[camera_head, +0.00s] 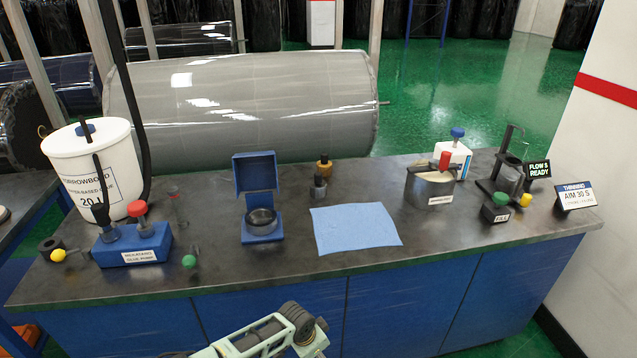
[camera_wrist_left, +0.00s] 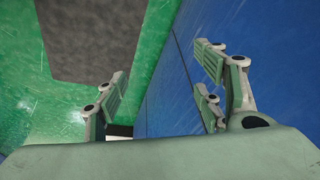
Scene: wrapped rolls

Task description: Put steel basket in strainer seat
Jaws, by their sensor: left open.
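A blue strainer-like unit (camera_head: 262,229) with its lid (camera_head: 256,172) standing open is on the bench, left of the blue cloth. A round steel-rimmed cup (camera_head: 262,217) sits in its lower part; I cannot tell whether this is the basket or part of the seat. No separate steel basket can be made out with certainty. In the left wrist view my left gripper (camera_wrist_left: 165,92) is open and empty, its fingers apart in front of the blue cabinet side and green floor. The head view shows only a pale green link of my arm at the bottom, below the bench front. My right gripper is not seen.
The bench (camera_head: 330,270) also holds a white bucket (camera_head: 95,170), a blue pump block (camera_head: 133,246), a blue cloth (camera_head: 355,228), a metal pot (camera_head: 430,190), a small glass stand (camera_head: 508,178) and signs. Bare bench top lies right of the cloth.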

